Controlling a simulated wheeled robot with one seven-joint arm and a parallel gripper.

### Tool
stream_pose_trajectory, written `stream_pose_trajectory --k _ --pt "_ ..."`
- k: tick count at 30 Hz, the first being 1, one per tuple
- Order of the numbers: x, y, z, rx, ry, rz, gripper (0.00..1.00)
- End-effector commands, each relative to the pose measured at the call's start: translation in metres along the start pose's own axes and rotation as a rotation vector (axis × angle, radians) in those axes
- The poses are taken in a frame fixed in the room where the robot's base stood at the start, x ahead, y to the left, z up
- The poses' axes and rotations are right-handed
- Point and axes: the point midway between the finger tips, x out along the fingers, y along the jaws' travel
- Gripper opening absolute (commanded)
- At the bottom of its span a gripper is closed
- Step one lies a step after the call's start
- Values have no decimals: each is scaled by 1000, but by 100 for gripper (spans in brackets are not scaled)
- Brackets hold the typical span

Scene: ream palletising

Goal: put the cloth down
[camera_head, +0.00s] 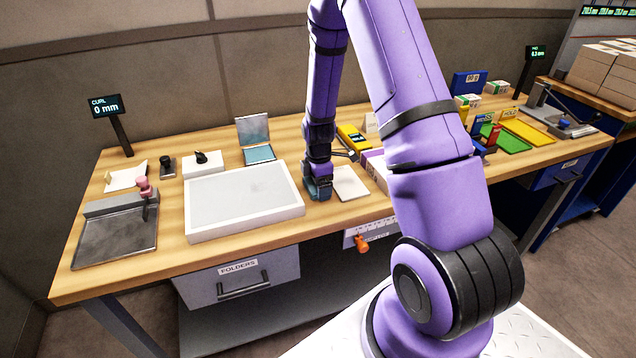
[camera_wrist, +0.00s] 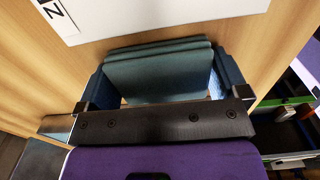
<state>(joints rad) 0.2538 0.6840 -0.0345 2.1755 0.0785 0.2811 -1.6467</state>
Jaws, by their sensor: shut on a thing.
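The cloth (camera_wrist: 158,72) is a folded, dull teal-blue bundle between the two fingers of my gripper (camera_wrist: 163,84) in the wrist view. My gripper is shut on it, and the fingers press on its left and right sides. In the head view my gripper (camera_head: 318,188) points down low over the wooden bench (camera_head: 240,243), just right of the white tray. The cloth is mostly hidden there by the fingers. I cannot tell whether its underside touches the bench top.
A white tray (camera_head: 243,198) lies close left of my gripper. A white card (camera_head: 350,183) lies close right, with white boxes (camera_head: 377,166) beyond it. A yellow device (camera_head: 352,138) and an open-lidded case (camera_head: 258,153) stand behind. A dark metal plate (camera_head: 115,236) is at far left.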

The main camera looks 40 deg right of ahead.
Motion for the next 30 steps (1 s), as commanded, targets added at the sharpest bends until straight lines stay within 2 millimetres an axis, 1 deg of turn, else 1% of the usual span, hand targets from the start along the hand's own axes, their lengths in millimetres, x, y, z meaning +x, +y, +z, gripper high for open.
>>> stream_pose_trajectory --k 8,9,18,22,26,30 --pt "12 -2 0 0 -1 -6 63" --pt "11 -2 0 0 -1 -6 100" --pt "12 -4 0 0 0 -8 100" --pt "8 -4 0 0 -1 -7 100" --pt "-6 -4 0 0 0 -7 100" --pt "-32 -2 0 0 0 -2 100"
